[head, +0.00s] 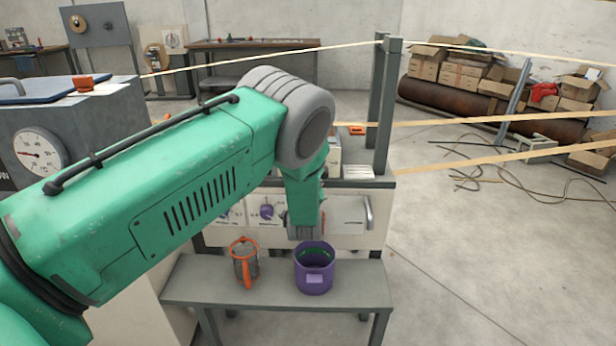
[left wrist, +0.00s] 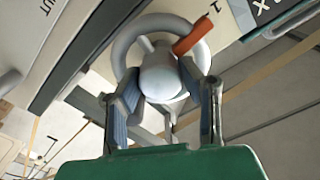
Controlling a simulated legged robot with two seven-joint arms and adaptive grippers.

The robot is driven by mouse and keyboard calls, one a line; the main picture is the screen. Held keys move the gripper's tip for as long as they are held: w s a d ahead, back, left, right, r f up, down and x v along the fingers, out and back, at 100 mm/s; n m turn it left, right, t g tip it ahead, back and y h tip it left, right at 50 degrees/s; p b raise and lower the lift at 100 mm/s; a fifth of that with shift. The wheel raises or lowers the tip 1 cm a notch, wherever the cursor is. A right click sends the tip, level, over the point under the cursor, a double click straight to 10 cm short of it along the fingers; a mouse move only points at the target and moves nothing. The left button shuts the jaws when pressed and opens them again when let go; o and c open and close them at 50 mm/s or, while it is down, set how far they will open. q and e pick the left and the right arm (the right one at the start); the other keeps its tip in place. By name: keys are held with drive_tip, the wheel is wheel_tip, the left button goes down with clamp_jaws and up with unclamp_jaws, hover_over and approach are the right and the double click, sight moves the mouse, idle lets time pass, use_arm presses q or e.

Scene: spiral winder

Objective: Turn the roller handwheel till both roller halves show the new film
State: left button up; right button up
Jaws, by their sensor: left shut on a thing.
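The roller handwheel, a grey ring (left wrist: 122,42), shows in the left wrist view with a pale rounded knob (left wrist: 165,75) in front of it. An orange-red bar (left wrist: 194,35) lies across the ring at the upper right, near a printed "1". My left gripper (left wrist: 166,88) has one finger on each side of the knob and is shut on it. In the head view my green left arm covers the middle, and its fingers and the handwheel are hidden. I cannot make out the roller halves or their film in either view. My right gripper is not in view.
A grey post (head: 382,105) and pale strips (head: 500,120) stretch across the right. A dial gauge (head: 40,155) is at left. Floor at right is mostly clear, with loose cables.

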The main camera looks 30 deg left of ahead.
use_arm(q)
drive_tip(key=o, duration=1.1)
drive_tip(key=shift+d+f, duration=0.15)
drive_tip(key=shift+f, duration=0.2)
drive_tip(key=shift+r, duration=0.1)
drive_tip(key=shift+r, duration=0.1)
drive_tip(key=v, duration=1.2)
